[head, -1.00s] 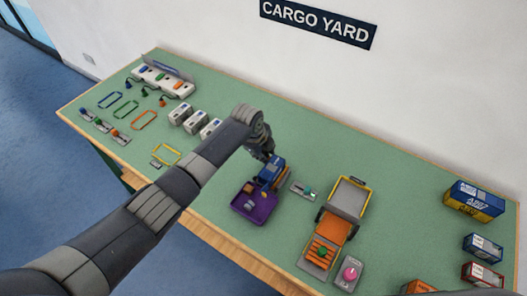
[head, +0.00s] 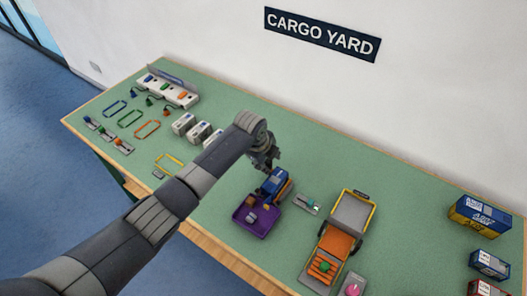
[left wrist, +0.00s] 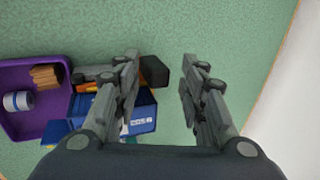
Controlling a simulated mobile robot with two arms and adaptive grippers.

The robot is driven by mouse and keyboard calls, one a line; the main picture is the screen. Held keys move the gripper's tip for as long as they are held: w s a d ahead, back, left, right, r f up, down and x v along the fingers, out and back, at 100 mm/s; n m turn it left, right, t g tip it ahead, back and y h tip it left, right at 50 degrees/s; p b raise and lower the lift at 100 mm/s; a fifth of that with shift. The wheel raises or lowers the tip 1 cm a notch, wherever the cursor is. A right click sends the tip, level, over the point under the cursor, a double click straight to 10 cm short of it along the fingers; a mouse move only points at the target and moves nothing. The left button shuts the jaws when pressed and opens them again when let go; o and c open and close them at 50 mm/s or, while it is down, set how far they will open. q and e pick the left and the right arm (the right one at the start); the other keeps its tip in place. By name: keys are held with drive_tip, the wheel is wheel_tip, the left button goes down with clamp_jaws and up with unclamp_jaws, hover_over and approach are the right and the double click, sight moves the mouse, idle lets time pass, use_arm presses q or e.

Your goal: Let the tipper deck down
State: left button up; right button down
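The tipper appears to be the small blue and orange vehicle (head: 273,185) beside the purple tray (head: 243,222). Its blue deck (left wrist: 140,118) shows in the left wrist view, partly hidden by a finger; I cannot tell its exact tilt. A black block (left wrist: 155,72) shows at its end, between my fingers in the picture. My left gripper (head: 272,165) is above the vehicle's far end, fingers apart and empty; it also shows in the left wrist view (left wrist: 160,62). I cannot tell whether it touches anything. My right gripper is out of view.
The purple tray holds a brown piece (left wrist: 45,76) and a pale roll (left wrist: 18,101). A plate with a teal knob (head: 307,203) lies right of the vehicle. The table behind is clear.

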use_arm(q)
drive_tip(key=v, duration=1)
